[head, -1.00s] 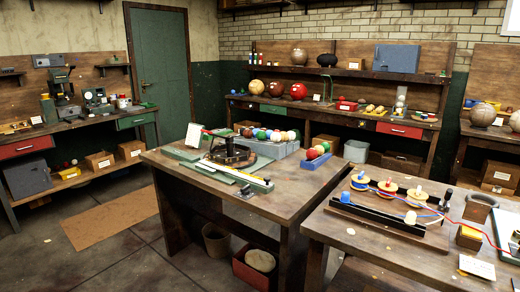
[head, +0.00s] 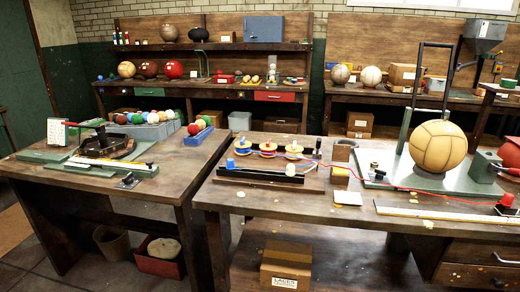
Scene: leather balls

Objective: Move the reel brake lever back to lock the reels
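A reel stand with a black rail (head: 262,175) sits on the front right workbench (head: 330,213). Three reels stand in a row along its back: a blue and yellow reel (head: 242,148), a red and yellow reel (head: 268,149) and another yellow reel (head: 293,150). A small dark upright piece (head: 317,149) stands at the right end of the row; I cannot tell whether it is the brake lever or how it is set. Red and blue cords run from the reels to the right. Neither of my grippers is in view.
A tan ball (head: 438,146) sits on a grey-green plate under a dark frame, right of the reels. A white ruler (head: 440,211) lies along the front edge. The left workbench (head: 150,188) carries a round black fixture and several coloured balls. Floor shows at the lower left.

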